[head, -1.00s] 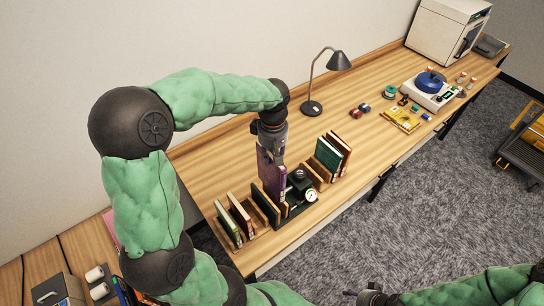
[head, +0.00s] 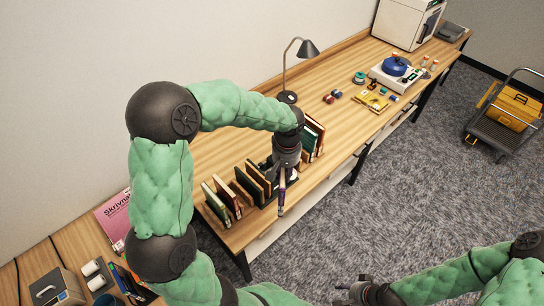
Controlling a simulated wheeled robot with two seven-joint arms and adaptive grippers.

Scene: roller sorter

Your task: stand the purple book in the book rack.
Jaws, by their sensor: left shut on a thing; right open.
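My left gripper (head: 284,174) is shut on the purple book (head: 282,199), which hangs below it, seen nearly edge-on, at the table's front edge. Whether the book touches anything below is not clear. The book rack (head: 238,217) stands on the table just left of the gripper, with several upright books in it, among them a green book (head: 219,202) and a dark book (head: 248,187). More books (head: 312,137) stand behind the gripper to the right. My wrist hides part of the rack between these groups. My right gripper (head: 343,291) is open and empty, low in front of the table.
A black desk lamp (head: 308,48) stands at the back. A blue round item on a white device (head: 397,68) and small parts lie farther right. A pink Skrivna book (head: 113,219) lies at the left. A cart (head: 505,115) stands on the floor.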

